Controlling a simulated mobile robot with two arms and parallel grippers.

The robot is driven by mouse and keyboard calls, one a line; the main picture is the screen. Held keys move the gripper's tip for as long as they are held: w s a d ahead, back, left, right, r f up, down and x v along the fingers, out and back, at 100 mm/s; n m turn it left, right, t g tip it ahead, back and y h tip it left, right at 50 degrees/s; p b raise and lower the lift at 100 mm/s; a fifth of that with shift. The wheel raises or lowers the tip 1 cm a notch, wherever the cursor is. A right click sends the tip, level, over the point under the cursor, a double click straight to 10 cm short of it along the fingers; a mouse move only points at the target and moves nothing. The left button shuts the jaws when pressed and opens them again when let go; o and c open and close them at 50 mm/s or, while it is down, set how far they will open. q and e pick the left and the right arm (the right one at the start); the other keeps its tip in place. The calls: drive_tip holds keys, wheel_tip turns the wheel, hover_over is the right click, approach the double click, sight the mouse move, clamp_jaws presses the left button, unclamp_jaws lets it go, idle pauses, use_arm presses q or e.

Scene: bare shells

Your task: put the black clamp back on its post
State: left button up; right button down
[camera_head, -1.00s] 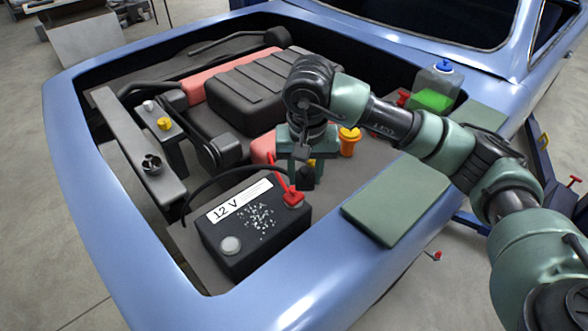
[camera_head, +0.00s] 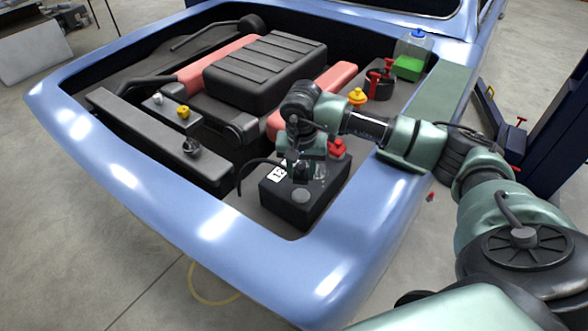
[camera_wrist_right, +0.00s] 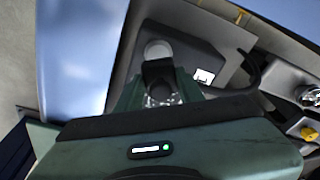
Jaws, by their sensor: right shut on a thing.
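The black battery (camera_head: 325,192) with a white label sits in the front corner of the car's bay. It also shows in the right wrist view (camera_wrist_right: 195,62). Its bare grey post (camera_head: 300,195) is visible just in front of my right gripper (camera_head: 303,175). In the wrist view the post (camera_wrist_right: 157,48) shows just beyond the fingertips. My right gripper (camera_wrist_right: 160,88) is shut on the black clamp (camera_wrist_right: 158,70), low over the battery top. The clamp looks close to the post; whether they touch I cannot tell. My left gripper is out of view.
A red clamp (camera_head: 337,149) sits at the battery's back right corner. A black cable (camera_head: 250,167) arcs left of the battery. The blue car rim (camera_head: 345,240) borders the bay in front. A yellow cap (camera_head: 357,96) and the engine cover (camera_head: 262,70) stand behind.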

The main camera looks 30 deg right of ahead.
sight(301, 193)
drive_tip(key=shift+d+f, duration=0.25)
drive_tip(key=shift+f, duration=0.45)
drive_tip(key=shift+f+b, duration=0.4)
drive_tip(key=shift+a+f+b, duration=0.2)
drive_tip(key=shift+f+b, duration=0.6)
drive_tip(key=shift+f, duration=0.45)
drive_tip(key=shift+f+b, duration=0.7)
drive_tip(key=shift+f, duration=0.1)
use_arm(q)
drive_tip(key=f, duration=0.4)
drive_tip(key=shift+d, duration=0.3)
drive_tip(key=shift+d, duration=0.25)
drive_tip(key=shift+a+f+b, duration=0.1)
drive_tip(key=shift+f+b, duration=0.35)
drive_tip(key=shift+b, duration=0.05)
use_arm(e)
drive_tip(key=shift+r, duration=0.1)
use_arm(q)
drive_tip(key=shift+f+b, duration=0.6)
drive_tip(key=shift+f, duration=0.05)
use_arm(e)
drive_tip(key=shift+f, duration=0.25)
